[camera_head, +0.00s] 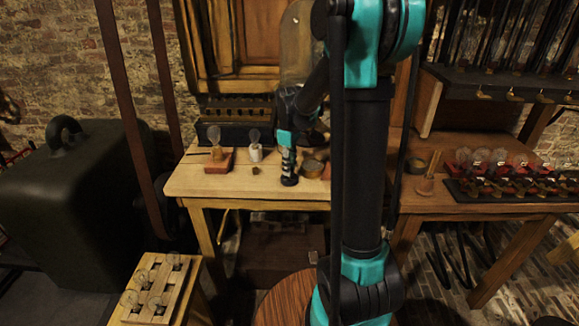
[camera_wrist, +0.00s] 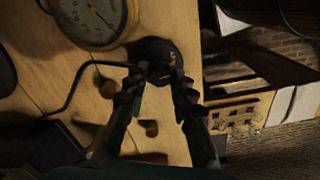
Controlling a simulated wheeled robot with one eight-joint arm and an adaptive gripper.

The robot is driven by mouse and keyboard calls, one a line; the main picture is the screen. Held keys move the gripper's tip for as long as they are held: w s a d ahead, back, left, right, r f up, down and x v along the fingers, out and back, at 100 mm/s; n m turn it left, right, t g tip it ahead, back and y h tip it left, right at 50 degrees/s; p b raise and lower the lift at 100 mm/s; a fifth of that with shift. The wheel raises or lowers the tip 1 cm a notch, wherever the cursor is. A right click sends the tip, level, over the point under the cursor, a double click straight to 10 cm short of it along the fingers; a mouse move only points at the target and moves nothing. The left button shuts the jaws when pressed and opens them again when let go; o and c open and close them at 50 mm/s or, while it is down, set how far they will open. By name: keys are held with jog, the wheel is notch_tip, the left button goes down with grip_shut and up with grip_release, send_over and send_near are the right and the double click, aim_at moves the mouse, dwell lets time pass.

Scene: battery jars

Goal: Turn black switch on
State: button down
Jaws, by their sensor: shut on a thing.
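The black switch (camera_wrist: 157,50) has a dark round base on the light wooden table, seen in the wrist view beyond my fingertips. In the head view it shows as a small dark shape (camera_head: 289,181) near the table's front edge. My gripper (camera_head: 288,160) points down onto it. In the wrist view my gripper's fingers (camera_wrist: 158,78) sit at the near side of the switch and are closed on its upper part. The fingers hide that part, so its lever position cannot be told.
A round dial gauge (camera_wrist: 92,18) stands close beside the switch. A dark bent rod (camera_wrist: 70,85) lies nearby. Bulbs on a red base (camera_head: 219,160) and a white base (camera_head: 255,153) stand left. A bulb rack (camera_head: 140,312) is lower left; bulbs on red bases (camera_head: 495,167) stand right.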

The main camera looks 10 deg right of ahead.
jog(key=m, duration=0.5)
jog(key=shift+m, duration=0.3)
jog(key=m, duration=0.4)
jog(key=shift+m, duration=0.4)
jog(key=c, duration=1.3)
grip_release()
jog(key=shift+o, duration=0.2)
notch_tip(320, 180, up, 12)
